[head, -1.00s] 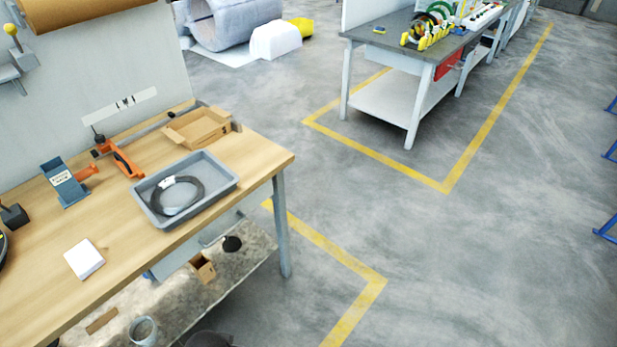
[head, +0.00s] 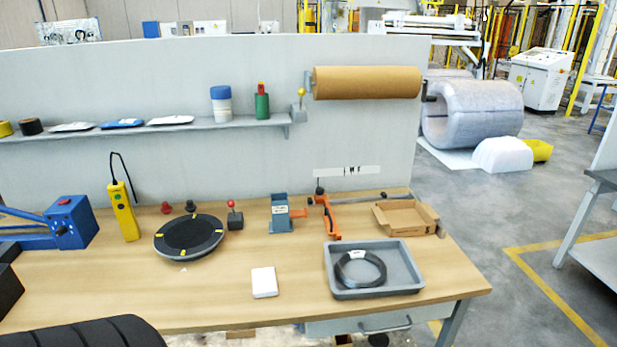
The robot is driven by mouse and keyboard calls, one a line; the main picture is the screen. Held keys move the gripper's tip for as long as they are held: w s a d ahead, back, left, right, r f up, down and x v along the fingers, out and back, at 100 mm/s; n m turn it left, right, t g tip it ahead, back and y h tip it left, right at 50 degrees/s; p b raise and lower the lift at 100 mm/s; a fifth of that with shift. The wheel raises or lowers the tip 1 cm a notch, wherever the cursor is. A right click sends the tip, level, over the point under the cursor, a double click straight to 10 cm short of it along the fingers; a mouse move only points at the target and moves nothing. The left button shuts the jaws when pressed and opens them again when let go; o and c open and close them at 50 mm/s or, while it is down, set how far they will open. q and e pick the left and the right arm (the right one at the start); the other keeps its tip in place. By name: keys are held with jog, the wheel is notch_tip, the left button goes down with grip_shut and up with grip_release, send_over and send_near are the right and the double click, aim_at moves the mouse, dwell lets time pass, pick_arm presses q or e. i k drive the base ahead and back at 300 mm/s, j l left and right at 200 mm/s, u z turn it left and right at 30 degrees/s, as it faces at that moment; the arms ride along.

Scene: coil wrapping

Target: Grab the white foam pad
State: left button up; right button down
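The white foam pad (head: 264,282) is a small, flat white block. It lies on the wooden workbench (head: 215,300) near its front edge, left of the grey tray and in front of the round black turntable. Nothing covers it. Neither of my grippers shows in the head view.
A grey tray (head: 331,284) holding a black coil (head: 361,281) sits right of the pad. A black turntable (head: 189,237), yellow remote (head: 123,211), blue tool (head: 72,222), orange tool (head: 328,217) and cardboard box (head: 404,218) stand further back. A black ribbed object (head: 90,334) is at lower left.

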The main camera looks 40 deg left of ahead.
aim_at(264, 280)
jog(key=u, duration=1.65)
